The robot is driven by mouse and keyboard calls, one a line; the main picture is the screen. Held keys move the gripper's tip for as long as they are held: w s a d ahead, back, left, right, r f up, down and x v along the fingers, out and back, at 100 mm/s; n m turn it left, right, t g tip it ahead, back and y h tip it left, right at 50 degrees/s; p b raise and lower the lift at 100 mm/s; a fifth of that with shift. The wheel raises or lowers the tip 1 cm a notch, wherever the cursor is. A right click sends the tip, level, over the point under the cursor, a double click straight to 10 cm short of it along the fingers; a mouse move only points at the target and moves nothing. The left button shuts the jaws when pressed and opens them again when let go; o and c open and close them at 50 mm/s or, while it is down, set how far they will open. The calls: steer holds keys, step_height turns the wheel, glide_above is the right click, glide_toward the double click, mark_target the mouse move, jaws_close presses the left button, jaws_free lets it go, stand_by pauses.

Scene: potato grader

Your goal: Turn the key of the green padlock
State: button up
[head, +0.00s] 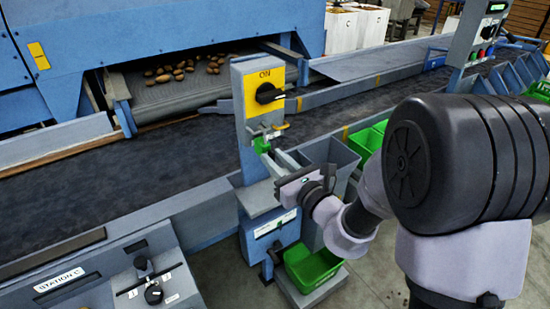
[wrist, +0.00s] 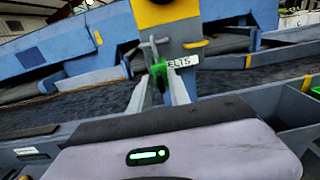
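The green padlock (head: 261,145) hangs from a metal hasp (head: 268,131) on the grey post, below the yellow ON switch plate. In the wrist view the padlock (wrist: 158,72) shows between the far ends of my two fingers. My gripper (head: 270,156) reaches toward the padlock from the lower right. In the wrist view my gripper (wrist: 157,84) has a clear gap between its fingers, with the tips at or just in front of the padlock. I cannot tell whether they touch it.
A green crate (head: 312,268) stands low beside the post. A STATION C control panel (head: 110,280) is at lower left.

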jaws_close()
steer(key=shift+f+n+b, duration=0.1)
steer(key=shift+n+b, duration=0.2)
steer(key=shift+n, duration=0.1)
steer(key=n+b, duration=0.2)
steer(key=shift+f+n, duration=0.1)
steer(key=shift+n, duration=0.3)
steer(key=n+b, duration=0.3)
steer(key=n, duration=1.1)
steer(key=shift+a+b, duration=0.1)
steer(key=shift+b, duration=0.2)
steer(key=shift+n, duration=0.3)
